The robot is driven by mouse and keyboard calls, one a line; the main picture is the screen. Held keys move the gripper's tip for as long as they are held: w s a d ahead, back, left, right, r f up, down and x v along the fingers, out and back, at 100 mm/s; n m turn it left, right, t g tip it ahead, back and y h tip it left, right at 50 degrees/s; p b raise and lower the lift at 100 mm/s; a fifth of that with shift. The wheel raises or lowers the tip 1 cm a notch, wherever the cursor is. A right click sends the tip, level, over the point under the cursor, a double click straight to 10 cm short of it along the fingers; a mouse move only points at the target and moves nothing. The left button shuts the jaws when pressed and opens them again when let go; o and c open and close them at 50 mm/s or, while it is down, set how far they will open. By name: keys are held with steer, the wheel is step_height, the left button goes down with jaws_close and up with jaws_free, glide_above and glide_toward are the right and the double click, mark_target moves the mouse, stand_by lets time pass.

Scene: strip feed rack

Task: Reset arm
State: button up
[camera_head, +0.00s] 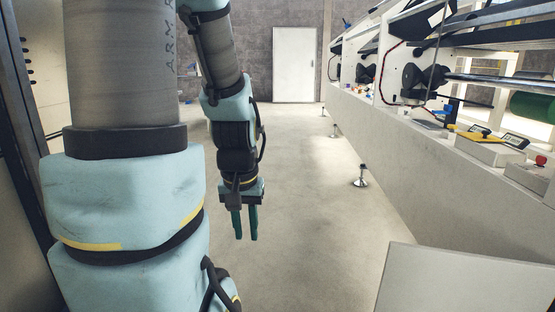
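My arm hangs down on the left of the head view, light blue and grey with black joints. My gripper (245,224) is at the lower end of the arm and points down over the bare floor. Its two dark green fingers look parallel with a narrow gap between them. I see nothing held between them. It touches nothing that I can see and is well apart from the machine on the right.
A long white machine (360,130) with rollers runs along the right. Small devices (490,148) lie on its ledge. A levelling foot (360,177) stands on the floor. A pale panel (455,282) is at lower right. The floor (300,160) is clear towards a white door (294,65).

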step_height(320, 180, up, 25)
steer(key=p, duration=2.2)
steer(key=shift+f, duration=0.15)
